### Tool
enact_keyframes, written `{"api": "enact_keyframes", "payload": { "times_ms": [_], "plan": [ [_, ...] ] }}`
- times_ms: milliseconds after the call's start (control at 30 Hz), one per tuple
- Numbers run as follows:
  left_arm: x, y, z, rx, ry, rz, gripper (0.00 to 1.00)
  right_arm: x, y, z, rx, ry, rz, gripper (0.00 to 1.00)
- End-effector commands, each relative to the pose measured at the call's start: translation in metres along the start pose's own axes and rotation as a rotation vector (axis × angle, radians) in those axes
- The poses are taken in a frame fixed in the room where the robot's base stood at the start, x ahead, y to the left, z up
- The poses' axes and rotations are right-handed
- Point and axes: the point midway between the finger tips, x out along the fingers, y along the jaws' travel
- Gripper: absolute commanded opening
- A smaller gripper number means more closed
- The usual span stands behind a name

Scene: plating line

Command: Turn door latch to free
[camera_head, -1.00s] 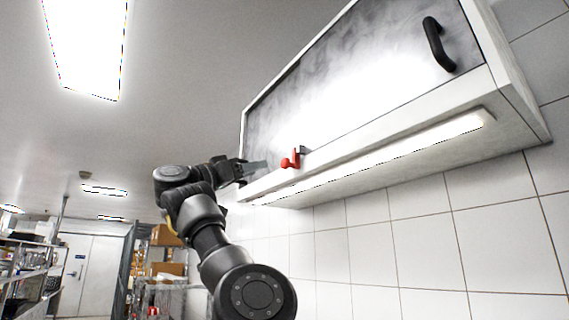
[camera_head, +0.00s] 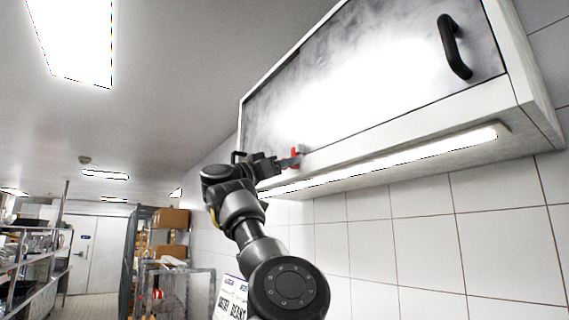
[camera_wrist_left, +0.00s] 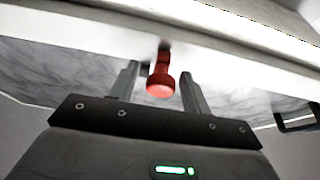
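The red door latch (camera_head: 296,151) sits at the lower edge of the wall cabinet's grey door (camera_head: 345,85). In the left wrist view the latch (camera_wrist_left: 160,82) shows as a red knob on a short red arm, between the two fingers and apart from both. My left gripper (camera_head: 291,162) is at the latch in the head view and hides part of it. In the left wrist view the left gripper (camera_wrist_left: 158,88) is open, one finger on each side of the knob. My right gripper is in neither view.
A black handle (camera_head: 455,46) is on the right part of the cabinet door. A lit strip (camera_head: 400,155) runs along the cabinet's underside, above a white tiled wall (camera_head: 410,205). Shelves (camera_head: 35,255) and boxes (camera_head: 170,218) stand far back on the left.

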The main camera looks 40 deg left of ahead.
Motion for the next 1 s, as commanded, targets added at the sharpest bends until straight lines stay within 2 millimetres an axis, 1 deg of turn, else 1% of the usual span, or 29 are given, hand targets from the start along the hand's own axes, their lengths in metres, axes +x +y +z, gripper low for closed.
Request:
{"api": "enact_keyframes", "payload": {
  "times_ms": [33,67,300,467,667,867,1000],
  "plan": [
    [0.000,0.000,0.000,0.000,0.000,-0.001,0.42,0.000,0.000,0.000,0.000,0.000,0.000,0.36],
    [-0.001,0.000,0.000,0.000,0.000,-0.001,0.38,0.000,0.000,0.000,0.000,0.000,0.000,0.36],
    [-0.001,-0.001,-0.001,0.000,0.001,-0.002,0.06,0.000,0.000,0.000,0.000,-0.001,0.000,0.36],
    [-0.001,-0.001,0.000,-0.005,0.001,-0.004,0.06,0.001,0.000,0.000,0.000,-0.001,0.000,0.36],
    [-0.002,-0.001,0.001,-0.055,0.001,-0.027,0.06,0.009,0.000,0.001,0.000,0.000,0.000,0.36],
    [-0.003,-0.001,0.003,-0.175,0.001,-0.079,0.06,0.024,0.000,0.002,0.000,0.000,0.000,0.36],
    [-0.002,-0.001,0.002,-0.292,0.001,-0.127,0.06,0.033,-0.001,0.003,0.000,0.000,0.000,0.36]
  ]
}}
